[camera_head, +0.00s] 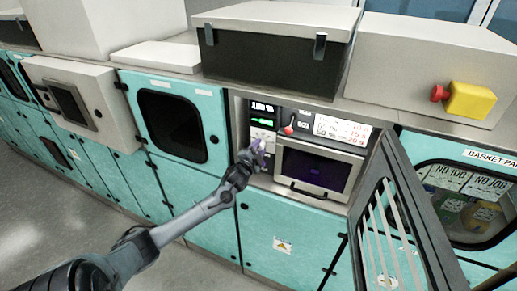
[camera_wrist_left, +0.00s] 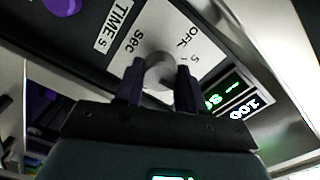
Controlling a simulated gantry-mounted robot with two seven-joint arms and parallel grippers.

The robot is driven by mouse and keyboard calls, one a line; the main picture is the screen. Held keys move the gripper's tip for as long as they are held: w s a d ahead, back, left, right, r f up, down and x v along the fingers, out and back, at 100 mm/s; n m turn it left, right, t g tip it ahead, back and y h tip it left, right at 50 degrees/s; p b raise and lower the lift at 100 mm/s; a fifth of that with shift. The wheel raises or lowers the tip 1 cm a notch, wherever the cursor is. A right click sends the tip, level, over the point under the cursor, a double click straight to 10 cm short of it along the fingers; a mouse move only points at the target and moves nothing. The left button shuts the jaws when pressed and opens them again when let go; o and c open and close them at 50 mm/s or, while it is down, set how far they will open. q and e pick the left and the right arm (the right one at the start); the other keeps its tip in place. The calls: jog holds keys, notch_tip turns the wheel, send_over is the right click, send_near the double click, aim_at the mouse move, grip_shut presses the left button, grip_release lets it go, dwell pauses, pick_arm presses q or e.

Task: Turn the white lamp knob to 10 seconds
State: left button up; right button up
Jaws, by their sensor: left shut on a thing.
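The white lamp knob (camera_wrist_left: 157,66) sits on a pale dial plate (camera_wrist_left: 196,42) marked "OFF", "5" and "Sec", beside a "TIME s" label. My left gripper (camera_wrist_left: 160,76) has one finger on each side of the knob and is shut on it. In the head view my left gripper (camera_head: 256,153) is at the control panel (camera_head: 262,135), left of the dark screen, and the knob is hidden there. The knob's pointer and exact setting cannot be read. My right gripper is not in view.
A red-tipped knob (camera_head: 289,128) and a lit display (camera_head: 263,108) are on the panel close to my gripper. A slatted door (camera_head: 385,225) stands open at the right. A yellow box with a red button (camera_head: 470,100) is on the cabinet top.

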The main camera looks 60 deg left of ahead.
pick_arm(q)
jog(key=shift+r, duration=0.1)
dwell(0.4)
jog(key=o, duration=1.1)
jog(key=shift+c, duration=0.2)
jog(key=shift+s+d, duration=0.2)
jog(key=b+v, duration=0.1)
jog(key=v, duration=0.9)
jog(key=shift+b, duration=0.4)
jog(key=shift+s, duration=0.1)
